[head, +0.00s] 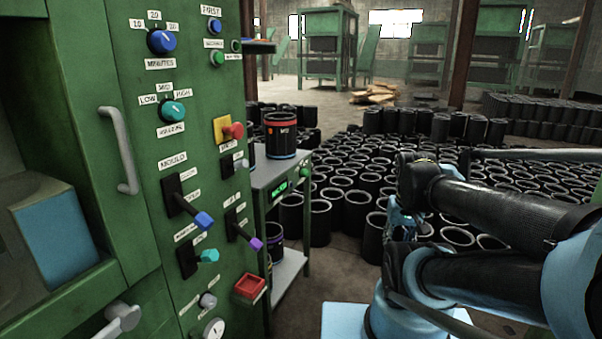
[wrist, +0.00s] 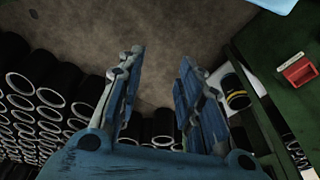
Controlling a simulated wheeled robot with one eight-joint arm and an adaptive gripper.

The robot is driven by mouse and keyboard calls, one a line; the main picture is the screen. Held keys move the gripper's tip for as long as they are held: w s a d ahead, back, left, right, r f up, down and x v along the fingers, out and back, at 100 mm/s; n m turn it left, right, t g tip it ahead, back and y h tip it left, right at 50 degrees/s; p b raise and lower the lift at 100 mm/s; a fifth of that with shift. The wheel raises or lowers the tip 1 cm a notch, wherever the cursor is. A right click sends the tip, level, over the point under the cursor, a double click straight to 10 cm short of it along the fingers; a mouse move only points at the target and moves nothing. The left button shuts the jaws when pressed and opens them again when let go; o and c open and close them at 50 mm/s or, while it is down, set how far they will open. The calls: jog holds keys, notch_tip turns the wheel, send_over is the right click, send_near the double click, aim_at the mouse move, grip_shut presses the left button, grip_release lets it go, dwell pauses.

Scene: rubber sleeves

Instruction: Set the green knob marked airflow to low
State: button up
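A teal-green round knob (head: 172,110) sits on the upper part of the green machine panel (head: 120,60) in the head view. Labels low, mid and high stand around it, and a plate below it is too blurred to read surely. I cannot tell for sure which label its pointer faces. My gripper (wrist: 160,62) is open and empty in the wrist view, its two fingers apart above the floor. In the head view my gripper (head: 408,215) is far to the right of the knob, partly hidden by my arm. The knob is not in the wrist view.
A blue minutes knob (head: 162,41) is just above. A metal handle (head: 120,150) juts out left. Many black sleeves (head: 350,180) crowd the floor.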

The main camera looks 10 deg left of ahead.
jog(key=shift+w+a, duration=0.15)
jog(key=shift+w, duration=0.35)
